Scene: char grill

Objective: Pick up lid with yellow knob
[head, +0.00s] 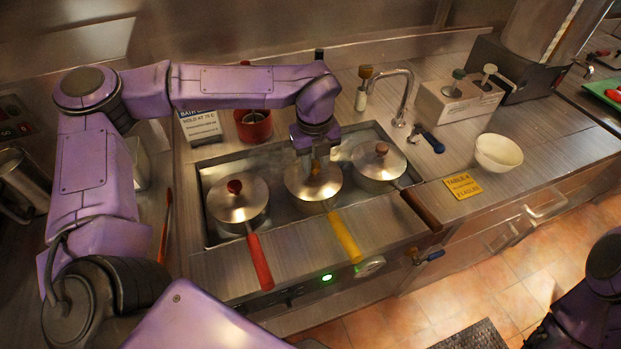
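All sit in a metal basin. A faucet (403,95) stands behind, and a white bowl (497,152) and yellow sign (463,186) lie right.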

